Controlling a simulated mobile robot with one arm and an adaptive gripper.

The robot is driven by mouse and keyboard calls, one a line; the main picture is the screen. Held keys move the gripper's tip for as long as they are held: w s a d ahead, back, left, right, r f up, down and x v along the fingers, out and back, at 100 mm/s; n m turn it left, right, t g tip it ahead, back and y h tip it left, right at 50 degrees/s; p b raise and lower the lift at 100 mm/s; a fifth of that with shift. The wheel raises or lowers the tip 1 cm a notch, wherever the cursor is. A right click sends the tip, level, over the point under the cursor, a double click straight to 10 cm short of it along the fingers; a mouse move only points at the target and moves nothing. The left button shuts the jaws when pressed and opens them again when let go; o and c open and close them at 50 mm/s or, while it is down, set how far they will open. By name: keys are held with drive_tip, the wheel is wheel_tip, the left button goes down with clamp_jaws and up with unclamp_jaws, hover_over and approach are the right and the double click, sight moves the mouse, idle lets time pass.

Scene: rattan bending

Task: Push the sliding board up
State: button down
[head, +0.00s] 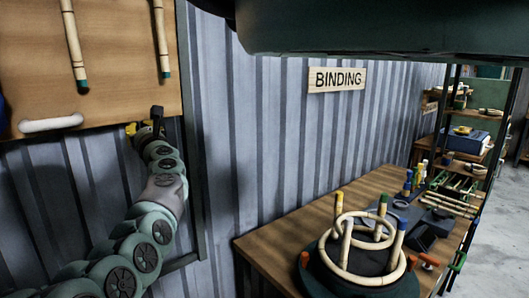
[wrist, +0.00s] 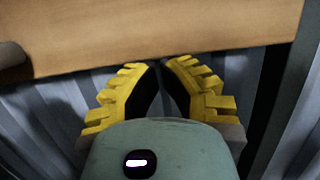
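The sliding board (head: 120,95) is a light wooden panel at the upper left of the head view, in front of the corrugated wall. A pale handle (head: 50,123) is fixed near its lower edge. My gripper (head: 146,124) is at the board's lower edge, near its right corner. In the wrist view the board (wrist: 150,35) spans the top, and my gripper's yellow fingers (wrist: 160,65) point up at its lower edge. Their tips nearly meet, with nothing seen between them. I cannot tell whether they touch the board.
A dark vertical rail (head: 192,150) runs along the board's right side. Two rattan poles (head: 75,45) hang on the board. At the right, a wooden table (head: 262,240) holds a rattan frame (head: 362,245) and tools. A BINDING sign (head: 337,80) is on the wall.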

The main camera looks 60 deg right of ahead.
sight(134, 85)
wheel_tip(134, 85, up, 11)
drive_tip(key=p, duration=0.6)
drive_tip(key=shift+f, duration=0.15)
